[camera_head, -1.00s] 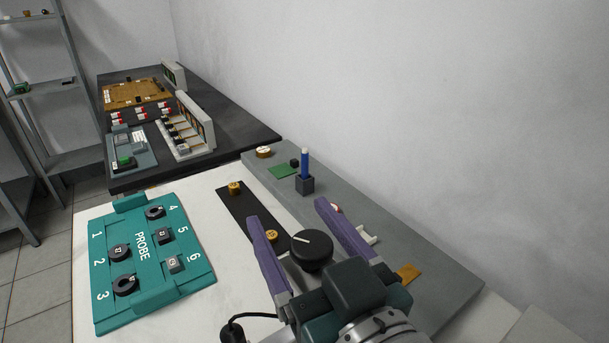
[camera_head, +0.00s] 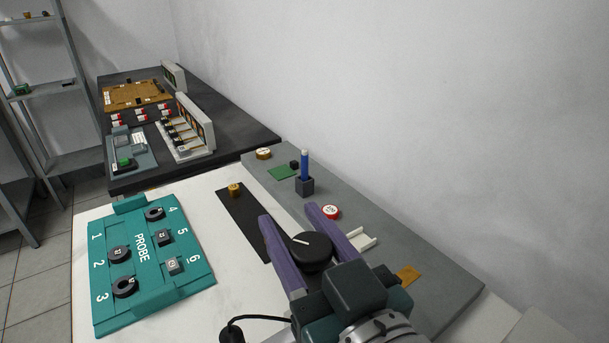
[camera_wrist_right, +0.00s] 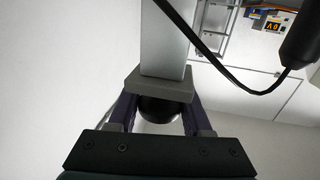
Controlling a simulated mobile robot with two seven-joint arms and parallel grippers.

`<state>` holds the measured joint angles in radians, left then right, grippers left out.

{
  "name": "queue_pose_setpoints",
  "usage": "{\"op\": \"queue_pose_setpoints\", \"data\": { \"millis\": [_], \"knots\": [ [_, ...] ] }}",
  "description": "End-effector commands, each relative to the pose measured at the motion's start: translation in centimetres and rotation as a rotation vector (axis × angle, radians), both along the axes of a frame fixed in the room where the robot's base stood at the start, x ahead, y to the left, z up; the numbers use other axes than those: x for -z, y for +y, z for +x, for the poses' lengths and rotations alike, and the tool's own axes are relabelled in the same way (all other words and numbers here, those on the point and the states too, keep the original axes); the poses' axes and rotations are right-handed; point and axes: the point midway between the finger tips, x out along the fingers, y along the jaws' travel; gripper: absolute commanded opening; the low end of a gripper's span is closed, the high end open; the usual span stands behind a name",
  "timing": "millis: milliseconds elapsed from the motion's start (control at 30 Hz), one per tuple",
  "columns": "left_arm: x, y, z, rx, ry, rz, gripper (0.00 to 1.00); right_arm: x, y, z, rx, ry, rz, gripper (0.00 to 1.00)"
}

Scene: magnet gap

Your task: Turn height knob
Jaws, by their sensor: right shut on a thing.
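The height knob is a round black knob (camera_head: 312,253) with a white pointer line, near the front of the bench in the head view. My right gripper (camera_head: 290,212) has its two purple fingers on either side of the knob, shut on it. The pointer line points to the left and slightly up in the picture. In the right wrist view the dark knob (camera_wrist_right: 158,110) shows between the fingers, partly hidden by a grey block. My left gripper is in no view.
A teal PROBE tray (camera_head: 140,262) with several black parts lies left. A black strip (camera_head: 238,215) with a brass piece lies beside the knob. A red-and-white button (camera_head: 330,212), a white bracket (camera_head: 360,240) and a blue-topped post (camera_head: 304,168) stand on the grey strip behind.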

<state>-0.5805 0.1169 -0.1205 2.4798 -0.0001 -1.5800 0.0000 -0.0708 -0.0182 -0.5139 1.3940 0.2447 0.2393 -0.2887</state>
Motion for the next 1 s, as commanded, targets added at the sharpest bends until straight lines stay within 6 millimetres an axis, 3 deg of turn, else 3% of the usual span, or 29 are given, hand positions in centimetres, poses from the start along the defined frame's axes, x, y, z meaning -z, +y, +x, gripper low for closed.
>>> {"op": "queue_pose_setpoints", "data": {
  "millis": [467,1000],
  "knots": [
    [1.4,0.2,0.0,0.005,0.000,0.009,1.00,0.3,0.3,-0.2,-0.191,-0.006,-0.009,0.00],
    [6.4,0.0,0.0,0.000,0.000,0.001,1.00,0.4,1.1,-1.0,-0.582,-0.003,-0.009,0.00]
  ]
}}
